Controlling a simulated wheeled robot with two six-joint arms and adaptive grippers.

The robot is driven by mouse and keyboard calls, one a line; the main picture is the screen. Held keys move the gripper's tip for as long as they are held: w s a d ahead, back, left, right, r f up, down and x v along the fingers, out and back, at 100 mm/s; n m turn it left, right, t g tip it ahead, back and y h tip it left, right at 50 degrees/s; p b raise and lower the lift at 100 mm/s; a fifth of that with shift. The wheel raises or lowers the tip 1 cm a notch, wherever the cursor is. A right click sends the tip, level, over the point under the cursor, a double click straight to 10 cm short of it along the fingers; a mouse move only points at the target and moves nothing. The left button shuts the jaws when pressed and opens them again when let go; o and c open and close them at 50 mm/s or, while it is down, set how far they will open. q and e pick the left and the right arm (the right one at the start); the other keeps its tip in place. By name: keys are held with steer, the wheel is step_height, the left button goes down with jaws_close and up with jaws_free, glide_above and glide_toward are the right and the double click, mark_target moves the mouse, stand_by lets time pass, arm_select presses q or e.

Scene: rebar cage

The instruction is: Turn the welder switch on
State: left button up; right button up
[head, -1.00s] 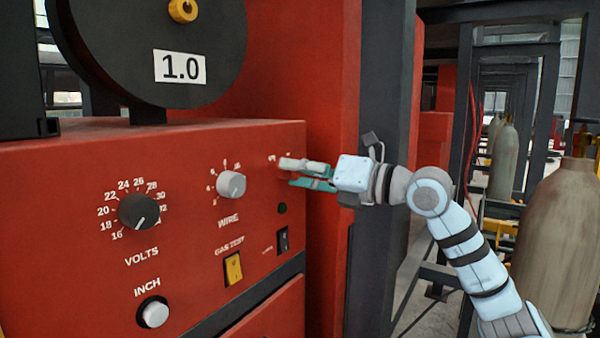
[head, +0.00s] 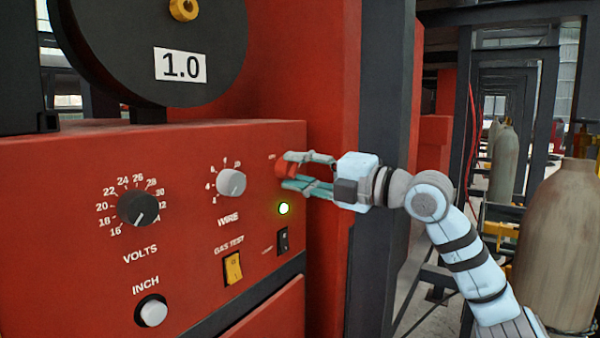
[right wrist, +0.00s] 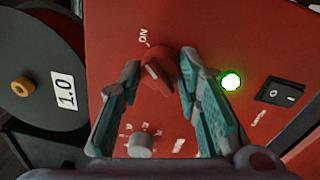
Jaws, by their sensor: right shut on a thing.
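The welder's red front panel (head: 80,180) fills the left of the head view. The red rotary switch (head: 285,168) sits at the panel's upper right. In the right wrist view the red switch knob (right wrist: 158,72) lies between my fingers, its white mark near the "ON" label. My right gripper (head: 289,172) is shut on this knob; it also shows in the right wrist view (right wrist: 160,70). A round indicator lamp (head: 284,208) below the switch glows green, and it also glows in the right wrist view (right wrist: 231,82). My left gripper is not in view.
The panel also carries the volts knob (head: 138,207), wire knob (head: 231,182), yellow gas test switch (head: 233,268), black rocker switch (head: 283,241) and inch button (head: 152,311). A dark wire spool (head: 110,50) stands on top. Gas cylinders (head: 555,245) stand at the right.

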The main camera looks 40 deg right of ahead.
stand_by(0.4)
steer(key=o, duration=1.2)
steer(key=shift+c, duration=0.2)
